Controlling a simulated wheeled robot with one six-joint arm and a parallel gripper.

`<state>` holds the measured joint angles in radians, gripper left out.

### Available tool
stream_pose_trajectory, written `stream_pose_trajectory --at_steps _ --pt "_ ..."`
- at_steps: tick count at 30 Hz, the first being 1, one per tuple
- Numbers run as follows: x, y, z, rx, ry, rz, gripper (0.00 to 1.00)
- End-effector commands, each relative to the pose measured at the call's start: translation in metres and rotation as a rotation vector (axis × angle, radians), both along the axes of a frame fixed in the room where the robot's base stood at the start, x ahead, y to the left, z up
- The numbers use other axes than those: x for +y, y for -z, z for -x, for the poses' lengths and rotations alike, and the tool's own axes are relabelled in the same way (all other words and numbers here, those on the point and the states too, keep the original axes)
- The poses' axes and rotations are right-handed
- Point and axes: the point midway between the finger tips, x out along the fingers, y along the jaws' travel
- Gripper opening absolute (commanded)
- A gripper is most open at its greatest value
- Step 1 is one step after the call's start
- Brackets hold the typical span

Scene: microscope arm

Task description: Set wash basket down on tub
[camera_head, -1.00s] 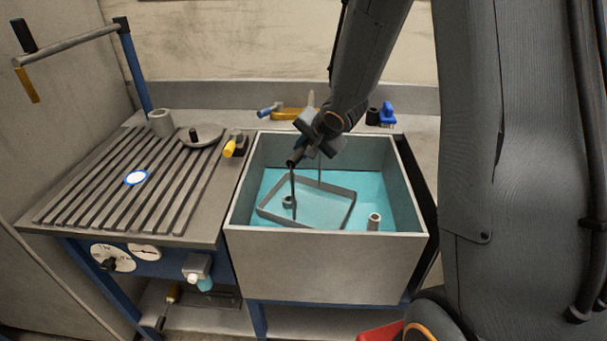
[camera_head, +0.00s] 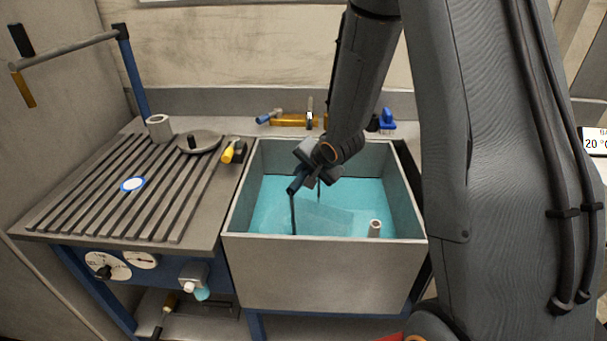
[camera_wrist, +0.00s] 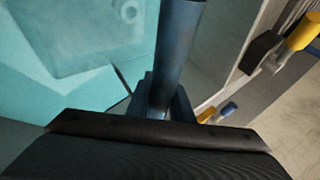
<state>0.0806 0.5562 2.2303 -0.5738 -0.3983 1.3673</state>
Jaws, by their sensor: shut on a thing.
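The wash basket (camera_head: 326,216) hangs inside the grey tub (camera_head: 322,272), under the surface of the blue liquid, where only a faint pale outline shows. Its thin dark handle (camera_head: 293,212) rises out of the liquid to my gripper (camera_head: 300,180). My gripper is shut on the handle, low over the left middle of the tub. The wrist view shows the basket (camera_wrist: 85,62) as a blurred shape below the surface, with a small ring in it. Whether the basket touches the tub floor cannot be told.
A short upright tube (camera_head: 375,229) stands at the tub's front right. A slatted drainboard (camera_head: 105,200) with a grey cup (camera_head: 159,128) and a round lid (camera_head: 198,141) is on the left. A yellow-handled item (camera_head: 233,151) sits beside the tub's left rim. Blue and amber fittings lie behind.

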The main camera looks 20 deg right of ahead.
Motion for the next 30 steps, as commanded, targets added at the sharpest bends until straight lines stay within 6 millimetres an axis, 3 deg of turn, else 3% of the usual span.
stream_pose_trajectory --at_steps 16,17,20,30 --pt "0.000 0.010 -0.001 -0.004 0.000 -0.001 0.00" --pt "0.000 0.011 0.000 0.000 0.000 0.000 0.23" --pt "0.000 0.011 0.000 0.000 0.000 0.000 0.38" --pt "0.000 0.010 0.000 -0.001 0.000 0.000 0.38"
